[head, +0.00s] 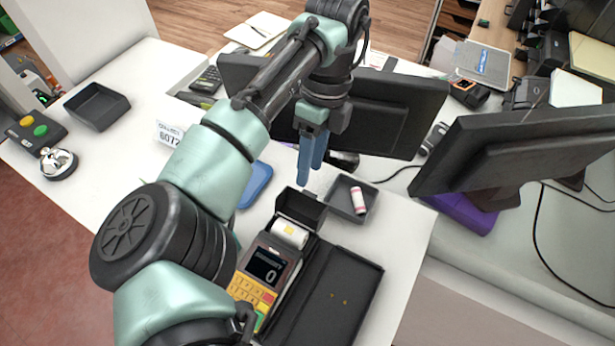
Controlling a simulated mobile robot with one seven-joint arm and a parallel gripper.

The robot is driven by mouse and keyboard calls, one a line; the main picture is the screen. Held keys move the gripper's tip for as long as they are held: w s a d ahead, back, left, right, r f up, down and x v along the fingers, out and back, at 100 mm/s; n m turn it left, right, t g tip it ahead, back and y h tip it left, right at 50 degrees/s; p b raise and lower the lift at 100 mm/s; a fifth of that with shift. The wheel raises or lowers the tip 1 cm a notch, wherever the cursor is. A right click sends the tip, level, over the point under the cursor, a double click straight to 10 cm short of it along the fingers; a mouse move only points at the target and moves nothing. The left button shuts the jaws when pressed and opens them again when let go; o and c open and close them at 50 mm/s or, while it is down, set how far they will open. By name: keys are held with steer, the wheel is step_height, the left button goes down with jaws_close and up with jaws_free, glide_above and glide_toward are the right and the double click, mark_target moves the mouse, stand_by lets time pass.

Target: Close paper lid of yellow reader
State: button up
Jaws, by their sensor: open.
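The card reader with yellow keys (247,289) sits on the white counter at the lower middle, partly hidden by my arm. Its display shows a 0. A white paper roll (289,234) lies in the bay at its far end. The dark paper lid (301,208) stands raised behind the roll, open. My gripper (311,170) has blue fingers pointing down. It is open and empty, and in the picture it appears above and beyond the lid, apart from it.
An open black folder (342,296) lies right of the reader. A grey tray (337,206) holds a small pink-and-white roll (358,200). Two dark monitors (400,115) (530,145) stand behind. A blue pad (256,184) lies left. The left counter has bare room.

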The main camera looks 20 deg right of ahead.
mark_target(305, 192)
steer(key=shift+x, duration=2)
steer(key=shift+r, duration=0.1)
jaws_close()
